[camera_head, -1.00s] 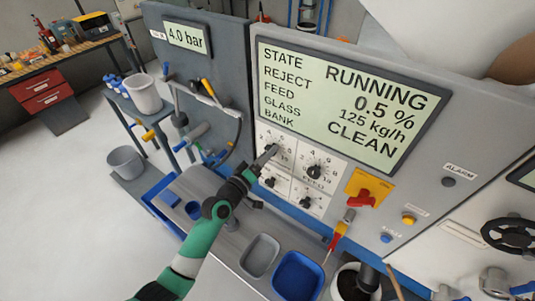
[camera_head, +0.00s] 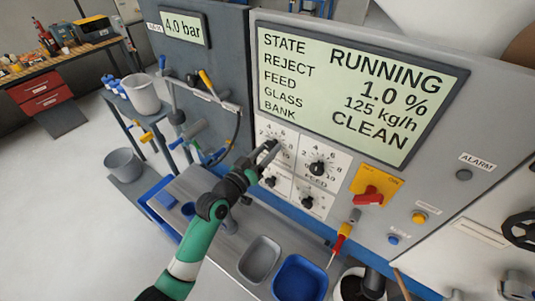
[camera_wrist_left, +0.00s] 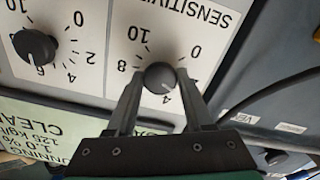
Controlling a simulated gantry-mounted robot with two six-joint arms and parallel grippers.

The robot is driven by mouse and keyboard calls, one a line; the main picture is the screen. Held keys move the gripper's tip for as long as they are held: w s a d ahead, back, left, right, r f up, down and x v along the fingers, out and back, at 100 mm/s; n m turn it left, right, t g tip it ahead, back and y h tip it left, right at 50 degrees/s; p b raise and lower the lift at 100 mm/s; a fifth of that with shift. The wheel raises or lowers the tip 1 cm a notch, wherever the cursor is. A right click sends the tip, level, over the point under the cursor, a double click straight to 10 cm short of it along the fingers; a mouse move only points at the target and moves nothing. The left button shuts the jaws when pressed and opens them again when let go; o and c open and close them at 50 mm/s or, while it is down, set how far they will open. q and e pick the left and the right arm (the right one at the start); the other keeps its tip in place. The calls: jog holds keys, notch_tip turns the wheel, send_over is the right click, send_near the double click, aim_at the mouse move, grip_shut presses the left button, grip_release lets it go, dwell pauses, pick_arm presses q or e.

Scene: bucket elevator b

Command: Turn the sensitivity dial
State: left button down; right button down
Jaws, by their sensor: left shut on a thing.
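The sensitivity dial (camera_wrist_left: 160,76) is a round black knob on a white scale plate in the left wrist view, where its label appears upside down. My left gripper (camera_head: 269,147) reaches the upper left dial plate of the panel and is shut on this knob. In the left wrist view, the gripper's two fingers (camera_wrist_left: 158,84) hold the knob from both sides. In the head view the gripper mostly hides the knob. The panel display (camera_head: 355,95) reads RUNNING, reject 1.0 %, feed 125 kg/h, bank CLEAN. My right gripper is not in view.
The feed dial (camera_head: 317,168) sits close to the right, with two more black dials below. A red switch on a yellow plate (camera_head: 369,195) is further right. A grey tray (camera_head: 260,258) and a blue tray (camera_head: 300,278) stand below the panel.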

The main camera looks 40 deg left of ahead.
pick_arm(q)
jog(key=shift+m+b, duration=0.3)
jog(key=shift+m, duration=0.3)
jog(key=shift+c, duration=1.5)
grip_release()
jog(key=shift+s, duration=0.1)
jog(key=s+d, duration=0.1)
jog(key=s, duration=1)
jog(key=shift+s+d, duration=0.2)
jog(key=shift+d, duration=0.2)
